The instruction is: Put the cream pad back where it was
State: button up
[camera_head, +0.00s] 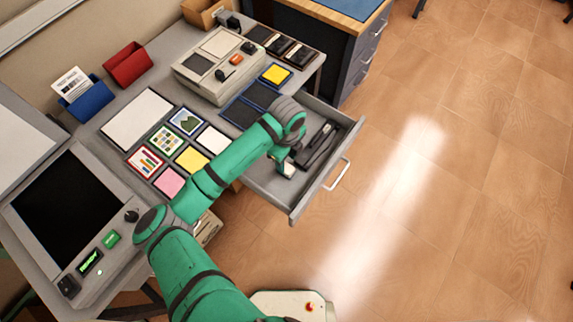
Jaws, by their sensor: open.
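My gripper (283,162) is open and points down into the pulled-out grey drawer (264,188). A small pale, cream-looking piece (288,170) shows right at its fingertips. I cannot tell whether this is the cream pad or part of my gripper, or whether it touches the drawer floor. On the desk, a grid of square pads holds a whitish pad (212,140), a yellow pad (191,159), a pink pad (170,182) and several picture pads (165,138). My green arm hides part of the desk and the drawer's near left side.
Dark objects (317,148) lie in the drawer beside my gripper. A beige device (222,65) and a yellow pad in a blue frame (276,75) stand behind. A dark empty-looking panel (243,112) adjoins my wrist. The floor (450,150) to the right is clear.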

aim_at(287, 168)
notch_tip(287, 168, up, 6)
jog(key=w+d+r+n+t+h, duration=0.1)
jog(key=d+r+n+t+h, duration=0.25)
jog(key=d, duration=0.65)
jog(key=w+d+r+n+t+h, duration=0.2)
jog(key=d+r+n+t+h, duration=0.15)
jog(key=d, duration=0.65)
jog(key=w+d+r+n+t+h, duration=0.15)
jog(key=d+r+n+h, duration=0.3)
jog(key=d, duration=0.45)
jog(key=s+a+f+n+t+y, duration=0.3)
jog(key=s+a+f+n+y, duration=0.2)
jog(key=s+a+n, duration=0.3)
jog(key=s+a+f+n+t+y, duration=0.4)
jog(key=s+a+f+n, duration=0.15)
jog(key=s+a, duration=0.35)
jog(key=s+a+r+y, duration=0.1)
jog(key=s+a, duration=0.5)
jog(key=s, duration=0.3)
jog(key=s+a+r+y, duration=0.1)
jog(key=s+a+r, duration=0.1)
jog(key=s+a, duration=0.4)
jog(key=v, duration=0.2)
jog(key=shift+s, duration=0.35)
